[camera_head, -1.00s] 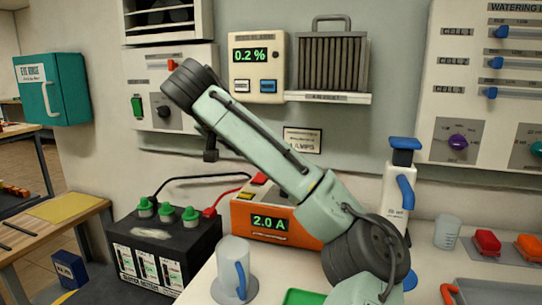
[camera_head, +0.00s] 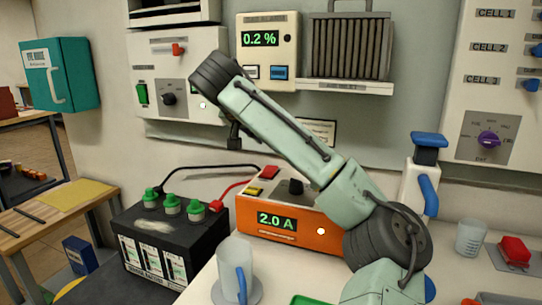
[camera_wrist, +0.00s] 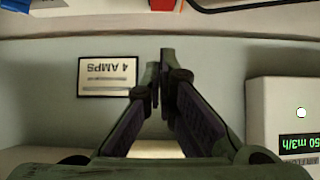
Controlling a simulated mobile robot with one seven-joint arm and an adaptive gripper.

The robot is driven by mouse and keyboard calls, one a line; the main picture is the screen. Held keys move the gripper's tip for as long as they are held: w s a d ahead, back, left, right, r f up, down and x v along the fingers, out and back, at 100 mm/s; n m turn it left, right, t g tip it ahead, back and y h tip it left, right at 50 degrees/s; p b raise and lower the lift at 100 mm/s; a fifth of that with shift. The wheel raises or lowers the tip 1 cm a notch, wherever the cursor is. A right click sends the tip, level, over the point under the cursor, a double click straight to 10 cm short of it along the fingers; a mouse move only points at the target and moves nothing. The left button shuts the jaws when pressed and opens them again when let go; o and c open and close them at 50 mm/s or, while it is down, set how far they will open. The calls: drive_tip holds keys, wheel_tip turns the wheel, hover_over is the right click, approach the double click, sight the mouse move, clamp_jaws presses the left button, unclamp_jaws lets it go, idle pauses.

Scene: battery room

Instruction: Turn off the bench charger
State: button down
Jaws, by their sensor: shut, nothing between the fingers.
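The bench charger is an orange box (camera_head: 246,221) with a green "2.0 A" display (camera_head: 276,222), at the centre in the head view. On its top are a red part (camera_head: 269,172), a yellow button (camera_head: 254,191) and a black knob (camera_head: 295,187). My arm covers its right side. A pale dot shows low on its front. My gripper (camera_head: 234,135) is above and behind the charger, apart from it, in front of the wall. In the wrist view its fingers (camera_wrist: 161,85) are shut and empty, with an upside-down "4 AMPS" sign (camera_wrist: 107,77) behind them.
A black battery (camera_head: 160,243) with green caps stands left of the charger, with red and black cables near it. A control panel (camera_head: 205,60) and a "0.2 %" meter (camera_head: 285,50) hang above. A blue-topped bottle (camera_head: 420,190) stands right.

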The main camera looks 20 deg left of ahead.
drive_tip(key=p, duration=0.2)
hover_over(271, 169)
drive_tip(key=s, duration=0.1)
wheel_tip(271, 169, down, 4)
drive_tip(key=shift+d+f, duration=0.1)
drive_tip(key=f, duration=0.1)
drive_tip(key=f+p, duration=0.1)
drive_tip(key=f, duration=0.1)
drive_tip(key=shift+w+f, duration=0.25)
drive_tip(key=shift+w, duration=0.1)
drive_tip(key=shift+f, duration=0.55)
